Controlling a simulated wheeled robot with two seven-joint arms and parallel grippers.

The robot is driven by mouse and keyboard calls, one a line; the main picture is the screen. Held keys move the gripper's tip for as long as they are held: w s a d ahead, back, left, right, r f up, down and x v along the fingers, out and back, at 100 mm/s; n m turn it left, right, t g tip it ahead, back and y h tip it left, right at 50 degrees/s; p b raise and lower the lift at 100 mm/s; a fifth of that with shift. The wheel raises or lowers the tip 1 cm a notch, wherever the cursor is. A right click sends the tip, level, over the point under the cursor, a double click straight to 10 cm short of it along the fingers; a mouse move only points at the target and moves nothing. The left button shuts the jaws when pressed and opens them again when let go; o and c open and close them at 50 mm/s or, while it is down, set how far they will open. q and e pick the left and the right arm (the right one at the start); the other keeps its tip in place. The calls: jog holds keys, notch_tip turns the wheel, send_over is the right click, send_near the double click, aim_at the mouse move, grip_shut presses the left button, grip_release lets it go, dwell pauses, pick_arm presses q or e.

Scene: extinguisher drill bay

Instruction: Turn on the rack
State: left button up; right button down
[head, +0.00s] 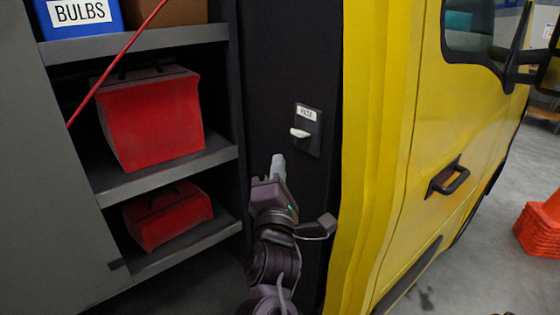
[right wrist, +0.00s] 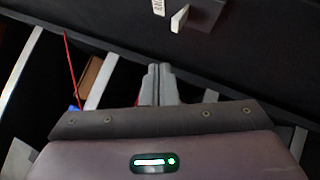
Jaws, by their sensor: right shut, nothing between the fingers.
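A dark switch plate (head: 308,142) with a small white label, whose text I cannot read for sure, is on the black panel between the shelves and the yellow vehicle. A white switch lever (head: 299,133) sticks out of it. In the right wrist view the lever (right wrist: 179,18) is at the top, beyond the fingertips. My right gripper (head: 278,160) is shut and empty, below and left of the lever in the head view, apart from it. Its closed fingers (right wrist: 158,72) also show in the right wrist view. My left gripper is not in view.
Shelves (head: 170,171) at left hold red cases (head: 150,120) and a blue BULBS bin (head: 80,18). A thin red line (head: 112,75) crosses in front of them. The yellow vehicle (head: 385,150) stands close at right. Orange cones (head: 540,228) are at far right.

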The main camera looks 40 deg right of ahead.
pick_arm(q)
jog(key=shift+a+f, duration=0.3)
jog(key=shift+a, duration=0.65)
pick_arm(e)
jog(key=shift+s+a+f, duration=0.1)
jog(key=shift+s+a, duration=0.9)
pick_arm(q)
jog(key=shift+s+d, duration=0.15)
pick_arm(e)
jog(key=shift+a, duration=0.1)
